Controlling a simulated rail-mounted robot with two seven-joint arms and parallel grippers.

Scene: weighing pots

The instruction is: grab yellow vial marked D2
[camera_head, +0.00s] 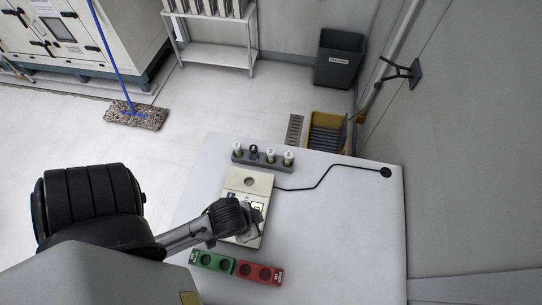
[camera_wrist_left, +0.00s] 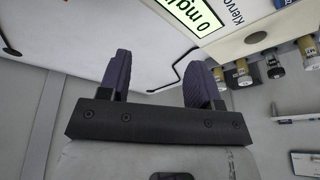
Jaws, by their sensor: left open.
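A grey rack (camera_head: 262,164) at the back of the white table holds several small vials. Three have pale tops: left vial (camera_head: 237,151), middle vial (camera_head: 270,154) and right vial (camera_head: 288,158). One has a dark top (camera_head: 253,152). In the left wrist view, vials with yellowish bands, such as this vial (camera_wrist_left: 243,72), and the dark vial (camera_wrist_left: 275,67) show at the right. I cannot read a D2 mark on any of them. My left gripper (camera_wrist_left: 162,80) is open and empty, over the weighing scale in the head view, in front of the rack. My right gripper is not in view.
The pale scale (camera_head: 246,183) stands in front of the rack; its display reads 0 mg in the left wrist view. A black cable (camera_head: 322,180) runs right from it. A green block (camera_head: 212,262) and a red block (camera_head: 258,272) with holes lie in front.

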